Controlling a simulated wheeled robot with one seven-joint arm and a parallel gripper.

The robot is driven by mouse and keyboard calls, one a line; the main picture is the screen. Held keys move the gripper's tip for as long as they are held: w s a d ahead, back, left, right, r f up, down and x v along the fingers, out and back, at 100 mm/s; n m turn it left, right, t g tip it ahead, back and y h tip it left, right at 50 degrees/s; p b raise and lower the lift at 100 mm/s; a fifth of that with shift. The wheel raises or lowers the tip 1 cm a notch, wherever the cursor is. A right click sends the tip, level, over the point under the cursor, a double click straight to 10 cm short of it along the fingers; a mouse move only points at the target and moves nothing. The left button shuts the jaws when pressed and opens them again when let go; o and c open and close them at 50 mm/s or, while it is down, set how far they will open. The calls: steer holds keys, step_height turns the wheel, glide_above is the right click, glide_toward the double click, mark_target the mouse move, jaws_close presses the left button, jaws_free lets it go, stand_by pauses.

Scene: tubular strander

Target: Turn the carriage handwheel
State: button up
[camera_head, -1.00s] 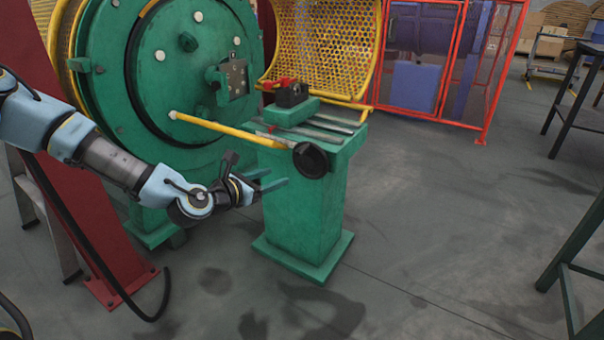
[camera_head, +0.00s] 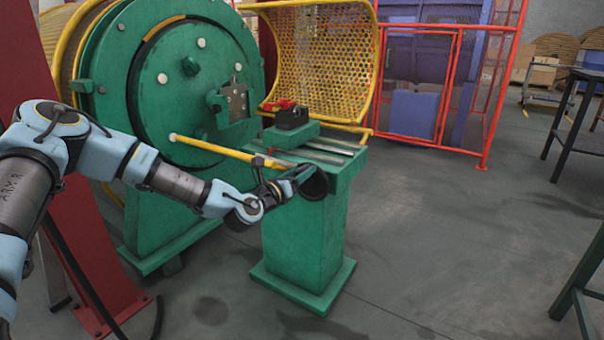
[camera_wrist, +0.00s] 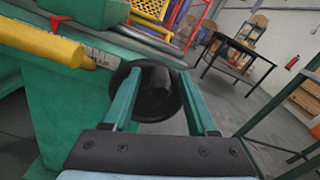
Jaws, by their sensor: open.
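The carriage handwheel is a dark round wheel (camera_head: 313,183) on the front of the green pedestal (camera_head: 305,235), below the slide rails. In the wrist view the black handwheel (camera_wrist: 152,92) sits straight ahead, with a dark round hub or knob at its middle. My gripper (camera_head: 296,177) is at the wheel's left side in the head view. In the wrist view its two green fingers (camera_wrist: 158,95) are open, and the wheel shows between and beyond them. I cannot tell whether a finger touches the rim. The fingers partly cover the wheel.
A yellow bar (camera_head: 225,151) runs from the big green disc (camera_head: 190,90) to just above my gripper. The carriage (camera_head: 291,120) with red parts sits on the rails. A red-framed fence (camera_head: 425,90) stands behind. The floor to the right is clear up to dark tables (camera_head: 575,110).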

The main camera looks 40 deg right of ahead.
steer(key=shift+w+d, duration=0.1)
steer(key=shift+d, duration=0.25)
steer(key=shift+c, duration=0.2)
jaws_close()
